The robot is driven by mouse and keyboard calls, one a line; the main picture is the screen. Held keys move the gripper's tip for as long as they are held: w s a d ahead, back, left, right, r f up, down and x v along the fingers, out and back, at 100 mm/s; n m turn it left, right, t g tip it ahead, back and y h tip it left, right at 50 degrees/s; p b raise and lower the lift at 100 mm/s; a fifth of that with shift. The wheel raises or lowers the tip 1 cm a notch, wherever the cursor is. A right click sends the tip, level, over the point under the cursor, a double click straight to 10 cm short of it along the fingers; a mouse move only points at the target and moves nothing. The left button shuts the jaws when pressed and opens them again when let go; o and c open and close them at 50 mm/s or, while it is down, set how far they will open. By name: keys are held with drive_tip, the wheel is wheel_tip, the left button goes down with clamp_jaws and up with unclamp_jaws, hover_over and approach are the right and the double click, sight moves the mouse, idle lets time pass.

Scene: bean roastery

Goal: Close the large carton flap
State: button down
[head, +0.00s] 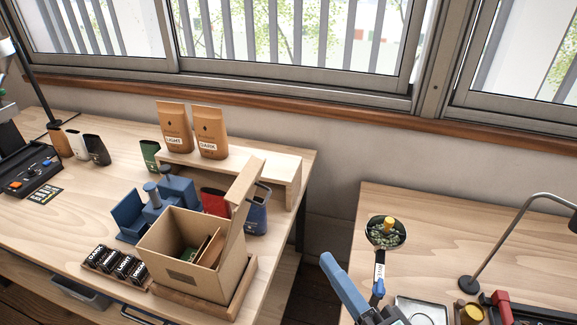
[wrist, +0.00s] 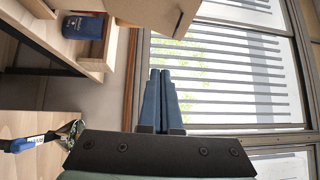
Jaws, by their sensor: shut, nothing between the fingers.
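An open cardboard carton (head: 175,257) stands on a wooden tray (head: 238,300) near the front right of the left bench. Its large flap (head: 242,195) stands up from the right side, leaning a little outward. Green and brown items show inside the carton. In the wrist view, part of the cardboard (wrist: 155,12) shows at the top. My gripper shows in the wrist view (wrist: 164,75) with its blue fingers together and empty. In the head view, a blue part of my arm's end (head: 343,285) is low in the gap right of the carton, apart from it.
A low wooden shelf (head: 285,180) with two brown bags (head: 210,132) stands behind the carton. A blue bag (head: 257,212) stands behind the flap. Small dark boxes (head: 115,265) are left of the carton. The right bench (head: 430,225) holds a scoop of beans (head: 385,235) and a lamp (head: 468,284).

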drive_tip(key=w+a+r+m+p, duration=0.1)
drive_tip(key=w+a+r+p, duration=0.2)
drive_tip(key=w+a+p, duration=0.4)
drive_tip(key=shift+w+a+r, duration=0.15)
drive_tip(key=shift+w, duration=0.85)
